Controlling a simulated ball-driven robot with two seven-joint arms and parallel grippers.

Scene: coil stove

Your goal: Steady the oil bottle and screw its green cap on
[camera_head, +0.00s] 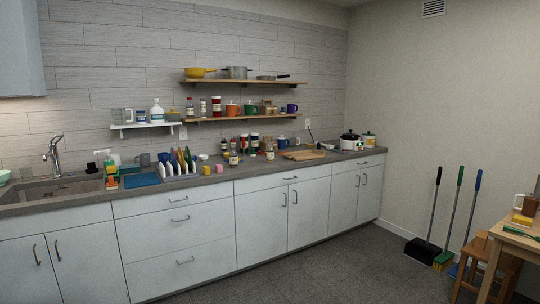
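Neither of my grippers is in view. I look at a long kitchen counter (212,179) from some distance. A small bottle with a pale label (233,159) stands upright near the counter's middle, and a similar container (270,153) stands to its right. Both are too small for me to tell whether either is the oil bottle or whether it has a cap. I cannot make out a loose green cap.
A sink (62,190) is at the left, with a blue mat (141,180) and a rack of upright colourful items (178,165) beside it. Cookers (349,141) stand at the far right. Brooms (455,215) lean on the right wall near a wooden table (515,239). The middle floor is clear.

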